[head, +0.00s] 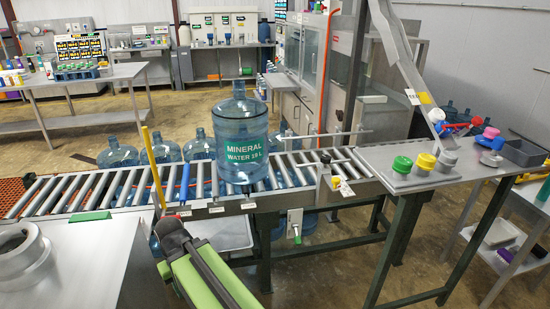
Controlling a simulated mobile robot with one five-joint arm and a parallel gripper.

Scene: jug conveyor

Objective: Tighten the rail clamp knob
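A small black knob (325,157) tops a beige clamp bracket (328,183) on the near side of the roller conveyor, right of the large water jug. A thin metal guide rail (325,135) runs above the rollers close behind it. I cannot tell from here how tight the knob is. My gripper (172,229) is at the end of my green and black arm, low in front of the conveyor, well left of the knob and apart from it. Its fingers are not clear enough to show whether they are open.
A blue jug labelled mineral water (240,140) stands upright on the rollers (100,196). A yellow bar (152,165) and a blue handle (184,183) rise near my gripper. A valve (295,232) hangs below the conveyor. Coloured knobs (425,161) sit on the right table (390,155).

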